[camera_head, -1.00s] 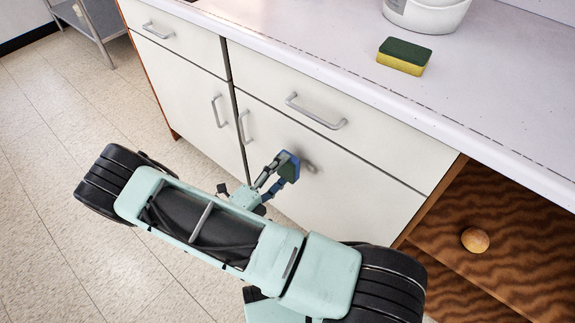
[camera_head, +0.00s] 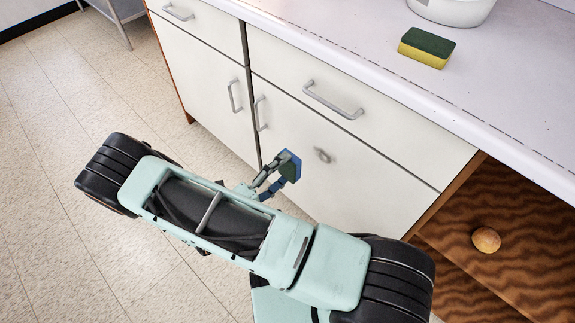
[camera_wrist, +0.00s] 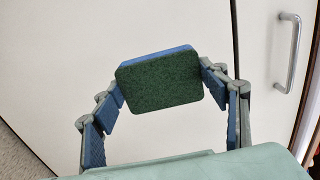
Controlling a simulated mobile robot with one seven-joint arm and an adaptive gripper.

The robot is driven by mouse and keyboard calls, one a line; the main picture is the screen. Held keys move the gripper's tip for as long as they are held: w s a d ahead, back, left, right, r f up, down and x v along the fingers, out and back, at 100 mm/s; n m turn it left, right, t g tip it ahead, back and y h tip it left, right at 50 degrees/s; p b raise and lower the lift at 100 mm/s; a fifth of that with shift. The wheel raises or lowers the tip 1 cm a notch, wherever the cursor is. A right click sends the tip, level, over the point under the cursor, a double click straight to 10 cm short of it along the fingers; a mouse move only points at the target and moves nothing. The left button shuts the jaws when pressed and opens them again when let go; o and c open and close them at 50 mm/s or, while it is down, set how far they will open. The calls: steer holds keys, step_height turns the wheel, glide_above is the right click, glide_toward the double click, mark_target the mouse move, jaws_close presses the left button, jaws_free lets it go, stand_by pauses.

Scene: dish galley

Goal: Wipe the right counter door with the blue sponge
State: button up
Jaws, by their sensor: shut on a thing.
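The blue sponge (camera_head: 290,166) is held at the fingertips of my gripper (camera_head: 280,174), in front of the right counter door (camera_head: 345,190). In the wrist view, my gripper (camera_wrist: 161,83) has a finger at each side of the sponge (camera_wrist: 158,82). Its dark green face is toward the camera and a blue edge shows on top. The white door (camera_wrist: 60,60) is behind it. A small grey mark (camera_head: 322,155) is on the door, right of the sponge. I cannot tell whether the sponge touches the door.
A green and yellow sponge (camera_head: 426,47) and a white container (camera_head: 455,8) stand on the counter (camera_head: 510,75). Door handles (camera_head: 260,113) and a drawer handle (camera_head: 333,100) stick out. An open shelf at the right holds a round orange-brown thing (camera_head: 486,239). Floor is clear at left.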

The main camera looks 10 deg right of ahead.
steer(key=shift+s+a, duration=0.15)
stand_by(0.4)
glide_toward(312, 146)
steer(key=shift+x, duration=2.1)
steer(key=shift+x, duration=1)
steer(key=shift+a+p, duration=0.1)
steer(key=shift+p, duration=0.2)
